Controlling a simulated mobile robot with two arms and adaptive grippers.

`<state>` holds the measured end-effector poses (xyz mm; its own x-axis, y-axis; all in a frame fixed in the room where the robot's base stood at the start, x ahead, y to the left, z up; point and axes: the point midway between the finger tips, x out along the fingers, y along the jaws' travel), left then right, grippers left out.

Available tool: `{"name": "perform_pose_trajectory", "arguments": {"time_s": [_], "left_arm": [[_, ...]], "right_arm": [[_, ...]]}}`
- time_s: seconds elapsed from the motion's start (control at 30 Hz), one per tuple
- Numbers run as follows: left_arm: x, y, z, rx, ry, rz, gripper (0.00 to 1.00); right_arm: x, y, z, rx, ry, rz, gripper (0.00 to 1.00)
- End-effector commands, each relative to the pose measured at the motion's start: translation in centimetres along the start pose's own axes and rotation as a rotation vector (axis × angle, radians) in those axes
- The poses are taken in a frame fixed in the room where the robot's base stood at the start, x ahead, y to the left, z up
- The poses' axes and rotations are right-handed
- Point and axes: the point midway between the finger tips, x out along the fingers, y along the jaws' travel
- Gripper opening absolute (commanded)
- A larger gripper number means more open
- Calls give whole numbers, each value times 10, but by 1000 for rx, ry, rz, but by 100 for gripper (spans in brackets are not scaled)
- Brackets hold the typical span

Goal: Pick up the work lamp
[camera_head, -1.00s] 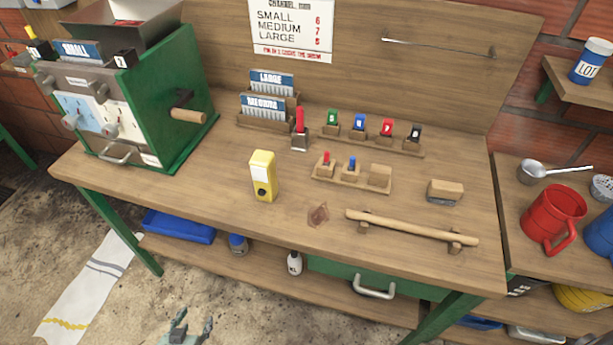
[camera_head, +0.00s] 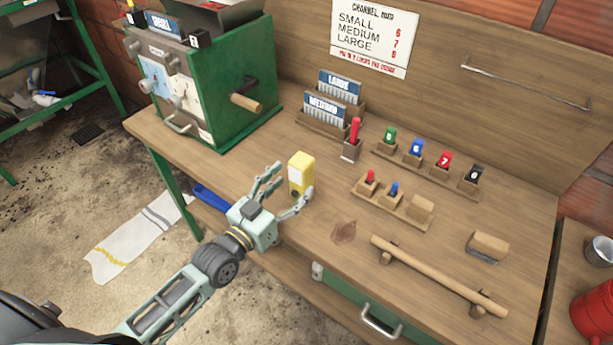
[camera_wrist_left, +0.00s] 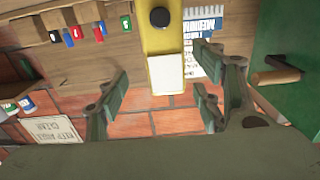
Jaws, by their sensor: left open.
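The work lamp, a small upright yellow box (camera_head: 301,172) with a pale panel, stands on the wooden bench. In the left wrist view the lamp (camera_wrist_left: 161,45) shows upside down, with its yellow body, white panel and a black round knob, in line with the gap between the fingers. My left gripper (camera_head: 286,186) is open at the near left side of the lamp, fingers pointing at it. I cannot tell whether any finger touches it. The finger pads of the left gripper (camera_wrist_left: 160,97) also show spread apart in the wrist view. My right gripper is not in view.
A green machine (camera_head: 215,85) stands at the bench's left end. Card holders (camera_head: 333,105) and a red-handled tool (camera_head: 353,140) are behind the lamp. Small holders with coloured tags (camera_head: 430,160) and a wooden rail (camera_head: 437,275) are to the right. Bare bench lies right of the lamp.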

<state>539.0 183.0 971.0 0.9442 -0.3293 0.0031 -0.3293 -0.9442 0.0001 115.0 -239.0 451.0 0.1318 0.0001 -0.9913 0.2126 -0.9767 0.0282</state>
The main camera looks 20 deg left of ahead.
Motion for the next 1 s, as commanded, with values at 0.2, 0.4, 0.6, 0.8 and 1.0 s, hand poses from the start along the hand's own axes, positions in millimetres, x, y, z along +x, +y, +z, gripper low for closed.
{"name": "perform_pose_trajectory", "arguments": {"time_s": [0.2, 0.4, 0.6, 0.8, 1.0], "left_arm": [[23, -4, -6, 1, 2, 0, 61], [49, -8, -4, 0, 0, 0, 61], [58, -8, -2, 0, -2, 0, 61], [57, -8, -2, 0, -1, 0, 58], [57, -8, -2, 0, -1, 0, 41]], "right_arm": [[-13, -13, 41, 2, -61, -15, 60], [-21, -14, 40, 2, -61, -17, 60], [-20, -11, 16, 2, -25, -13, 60], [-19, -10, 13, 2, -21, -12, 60], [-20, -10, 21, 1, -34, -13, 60]]}}
